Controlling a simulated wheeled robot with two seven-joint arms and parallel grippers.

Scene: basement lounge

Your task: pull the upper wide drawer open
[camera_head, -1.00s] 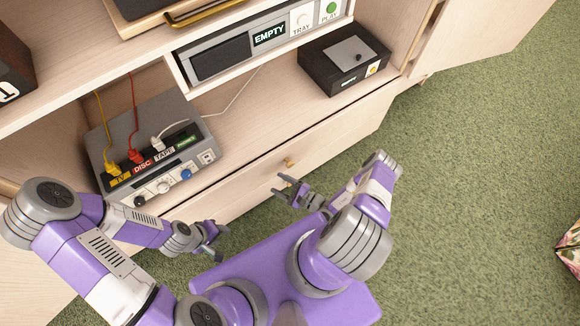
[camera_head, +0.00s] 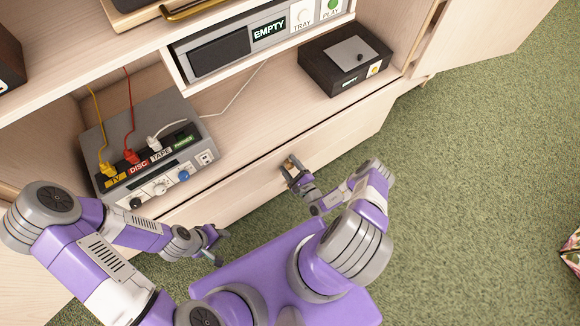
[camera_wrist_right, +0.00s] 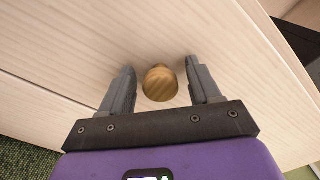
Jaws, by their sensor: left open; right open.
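The upper wide drawer (camera_head: 325,143) is a pale wood front below the open shelf and looks shut. Its round wooden knob (camera_wrist_right: 160,83) sits between the two fingers of my right gripper (camera_wrist_right: 160,80) in the right wrist view, with a gap on each side. In the head view my right gripper (camera_head: 291,168) is at the drawer front and partly hides the knob. It is open. My left gripper (camera_head: 219,243) is open and empty, low in front of the cabinet at the left.
On the shelf stand a grey box (camera_head: 150,130) with several cables plugged in and a dark box (camera_head: 343,60). A grey player marked EMPTY (camera_head: 225,52) sits above. A cabinet door (camera_head: 490,30) hangs open at the right.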

